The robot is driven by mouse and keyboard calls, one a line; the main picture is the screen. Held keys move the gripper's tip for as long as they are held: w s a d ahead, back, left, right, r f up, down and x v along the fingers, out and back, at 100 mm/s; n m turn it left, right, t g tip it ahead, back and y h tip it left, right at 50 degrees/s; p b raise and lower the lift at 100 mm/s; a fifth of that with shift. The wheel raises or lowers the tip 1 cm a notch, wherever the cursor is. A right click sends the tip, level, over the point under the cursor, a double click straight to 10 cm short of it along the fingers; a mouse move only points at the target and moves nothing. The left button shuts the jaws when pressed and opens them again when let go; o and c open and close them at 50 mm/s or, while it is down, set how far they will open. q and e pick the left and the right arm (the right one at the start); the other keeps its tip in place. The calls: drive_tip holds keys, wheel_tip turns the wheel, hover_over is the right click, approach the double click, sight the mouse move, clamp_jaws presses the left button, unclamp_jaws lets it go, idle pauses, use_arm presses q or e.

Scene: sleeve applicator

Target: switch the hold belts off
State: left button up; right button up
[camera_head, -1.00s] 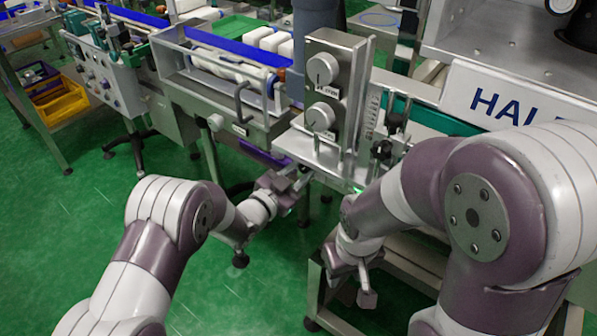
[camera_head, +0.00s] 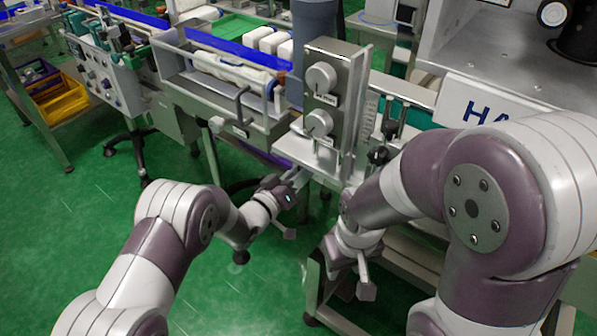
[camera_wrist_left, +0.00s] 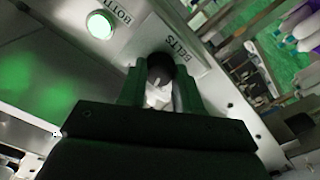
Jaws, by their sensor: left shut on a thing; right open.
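In the left wrist view a selector knob (camera_wrist_left: 160,72) with a dark collar and a pale grip sits on a metal panel beside a label reading BELTS (camera_wrist_left: 181,47). My left gripper (camera_wrist_left: 160,88) has its two dark fingers on either side of this knob and is shut on it. In the head view my left gripper (camera_head: 295,180) is at the panel's lower front, and the knob is hidden there. The knob's exact setting is hard to read. My right gripper (camera_head: 350,268) is open and empty, lower down in front of the machine frame.
A lit green button (camera_wrist_left: 100,25) with a partly visible label BOTT is near the BELTS knob. Above my left gripper stands a metal box with two large grey dials (camera_head: 320,78). A conveyor with white bottles (camera_head: 272,42) runs behind. Green floor is clear at left.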

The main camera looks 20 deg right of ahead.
use_arm(q)
drive_tip(key=n+p, duration=0.1)
drive_tip(key=n, duration=0.3)
drive_tip(key=shift+n, duration=0.3)
idle(0.4)
drive_tip(key=o, duration=1)
drive_tip(key=shift+o, duration=0.2)
drive_tip(key=p+v, duration=0.2)
drive_tip(key=v, duration=1)
drive_tip(key=shift+s+a, duration=0.25)
drive_tip(key=shift+s, duration=0.05)
